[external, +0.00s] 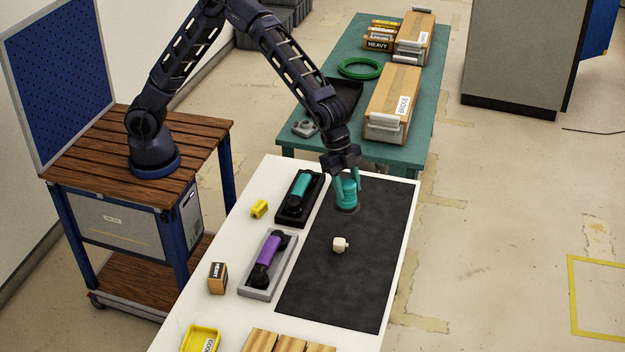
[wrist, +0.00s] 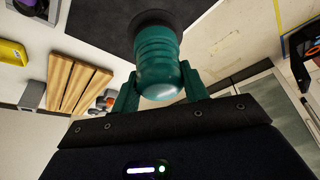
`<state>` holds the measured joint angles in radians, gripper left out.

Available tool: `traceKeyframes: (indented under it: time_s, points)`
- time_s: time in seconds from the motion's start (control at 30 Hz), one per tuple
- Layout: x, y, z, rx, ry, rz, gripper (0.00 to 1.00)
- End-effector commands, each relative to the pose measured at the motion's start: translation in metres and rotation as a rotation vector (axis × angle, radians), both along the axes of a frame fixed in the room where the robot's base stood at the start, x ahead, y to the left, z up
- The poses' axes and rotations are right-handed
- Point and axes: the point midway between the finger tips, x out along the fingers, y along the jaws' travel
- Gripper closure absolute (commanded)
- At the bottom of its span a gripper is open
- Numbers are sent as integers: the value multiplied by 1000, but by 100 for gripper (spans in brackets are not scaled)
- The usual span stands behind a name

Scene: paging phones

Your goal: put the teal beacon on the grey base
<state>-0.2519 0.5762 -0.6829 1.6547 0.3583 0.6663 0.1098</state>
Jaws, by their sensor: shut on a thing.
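The teal beacon (external: 347,192), a ribbed cylinder with a dark round foot, is upright between the teal fingers of my gripper (external: 346,183). The beacon (wrist: 157,62) fills the space between the fingers (wrist: 158,88) in the wrist view. It is over the far part of the black mat (external: 350,290); I cannot tell whether its foot touches the mat. The grey base (external: 252,291) is on the white table, left of the mat, with a purple handset (external: 266,258) lying on it. The grey base is apart from my gripper.
A black base (external: 283,217) with a teal handset (external: 300,188) stands close left of my gripper. A small white object (external: 340,245) is on the mat.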

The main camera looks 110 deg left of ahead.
Motion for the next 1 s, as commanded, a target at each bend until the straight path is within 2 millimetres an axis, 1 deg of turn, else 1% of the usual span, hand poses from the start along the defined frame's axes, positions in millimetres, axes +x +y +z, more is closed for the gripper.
traceKeyframes:
  time_s: [0.03, 0.07, 0.1, 0.27, 0.3, 0.37, 0.4, 0.47, 0.5, 0.57, 0.6, 0.67, 0.7, 0.77, 0.8, 0.87, 0.9, 0.97, 1.0]
  points:
    - [1, 25, 2, 1, -2, 40, 100]
    - [1, 37, 2, 0, -3, 60, 100]
    - [1, 55, 2, 1, -2, 90, 100]
    - [-3, 123, 4, 0, -3, 207, 100]
    - [-5, 139, 5, 0, -3, 237, 100]
    - [-9, 165, 6, 0, -2, 282, 100]
    - [-12, 182, 6, 1, -2, 311, 100]
    - [-17, 207, 7, 1, -2, 357, 100]
    - [-21, 223, 8, 1, -3, 387, 100]
    - [-28, 248, 10, 1, -3, 434, 100]
    - [-33, 264, 11, 1, -2, 464, 100]
    - [-41, 288, 12, 0, -1, 512, 100]
    - [-47, 305, 13, 1, -2, 543, 100]
    - [-56, 328, 15, 1, -2, 589, 100]
    - [-63, 344, 16, 0, -3, 622, 100]
    - [-74, 367, 18, 1, -3, 669, 100]
    - [-81, 382, 18, 0, -3, 701, 100]
    - [-94, 405, 21, 0, -3, 752, 100]
    - [-102, 419, 22, 0, -3, 784, 100]
